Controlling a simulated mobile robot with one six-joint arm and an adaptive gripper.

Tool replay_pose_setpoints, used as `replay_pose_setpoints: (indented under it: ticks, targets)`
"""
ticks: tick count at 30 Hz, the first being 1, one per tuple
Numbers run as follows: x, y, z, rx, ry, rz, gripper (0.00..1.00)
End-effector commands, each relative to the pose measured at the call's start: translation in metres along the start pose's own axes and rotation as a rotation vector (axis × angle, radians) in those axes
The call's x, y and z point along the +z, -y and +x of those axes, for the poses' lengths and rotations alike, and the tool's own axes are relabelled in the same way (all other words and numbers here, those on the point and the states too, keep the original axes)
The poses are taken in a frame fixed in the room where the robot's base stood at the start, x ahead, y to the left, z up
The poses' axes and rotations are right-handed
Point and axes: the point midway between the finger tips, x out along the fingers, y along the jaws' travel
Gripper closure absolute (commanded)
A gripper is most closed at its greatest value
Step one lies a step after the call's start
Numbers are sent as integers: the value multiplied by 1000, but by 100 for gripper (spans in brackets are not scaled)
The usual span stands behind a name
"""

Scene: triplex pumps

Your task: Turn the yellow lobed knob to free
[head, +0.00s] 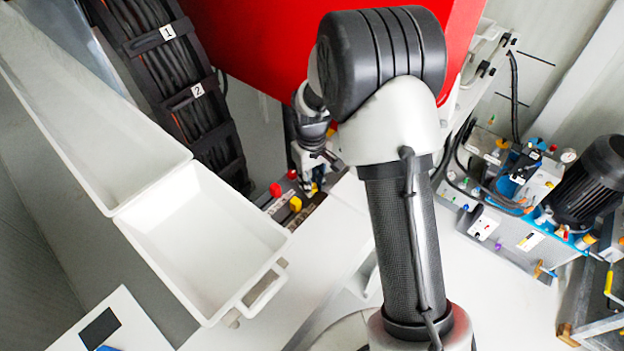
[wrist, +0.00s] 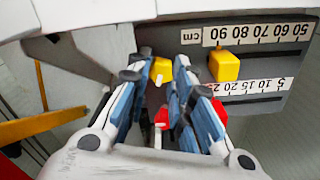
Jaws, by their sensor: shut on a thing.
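The yellow lobed knob (wrist: 160,70) shows in the wrist view between the tips of my gripper (wrist: 157,70), which is shut on it. The fingers cover its sides, so its lobes and any turn mark are hidden. In the head view my gripper (head: 314,180) points down beside the panel, mostly behind my arm. A small yellow patch of the knob (head: 314,189) shows at its tips.
A yellow block (wrist: 223,66) sits between two number scales on the grey panel (wrist: 265,58), right of my fingers. Red parts (wrist: 218,108) lie close by the right finger. White bins (head: 205,240) stand left in the head view; a pump unit (head: 590,185) stands right.

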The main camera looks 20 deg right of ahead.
Motion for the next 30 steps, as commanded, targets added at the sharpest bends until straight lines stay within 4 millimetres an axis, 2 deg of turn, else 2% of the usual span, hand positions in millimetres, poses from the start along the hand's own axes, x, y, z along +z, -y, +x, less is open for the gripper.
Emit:
replay_pose_setpoints:
  ticks: [12, 30]
  targets:
    - [-1, 1, -1, 1, -3, -257, 100]
    - [-1, 1, -1, 1, -3, -322, 100]
